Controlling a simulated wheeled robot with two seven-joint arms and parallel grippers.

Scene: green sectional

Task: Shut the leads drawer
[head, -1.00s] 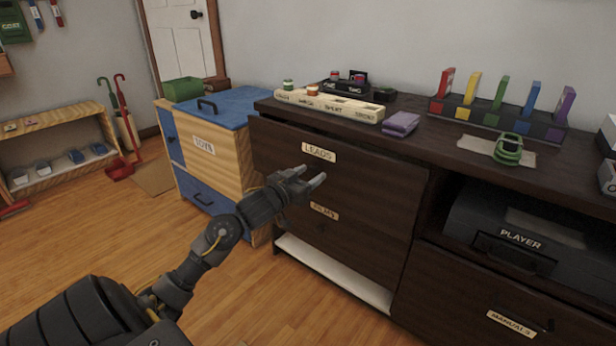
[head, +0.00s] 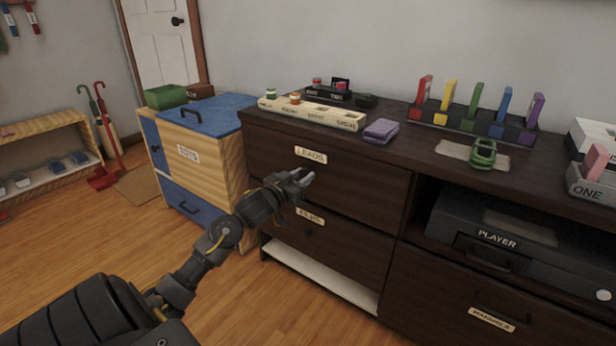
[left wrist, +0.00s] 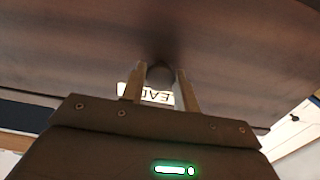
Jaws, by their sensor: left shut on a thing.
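The leads drawer (head: 365,188) is the dark brown upper left drawer of the cabinet, with a "LEADS" label (head: 311,155). Its front looks level or nearly level with the cabinet face. My left gripper (head: 303,177) is at this front, just below the label. In the left wrist view its two fingers (left wrist: 159,88) are shut around the dark knob (left wrist: 160,74) of the drawer, with part of the label behind them. The inside of the drawer is hidden. My right gripper is out of view.
Below is the films drawer (head: 345,255). A blue-topped toy chest (head: 205,115) stands left of the cabinet. The player (head: 500,240) sits in the right bay.

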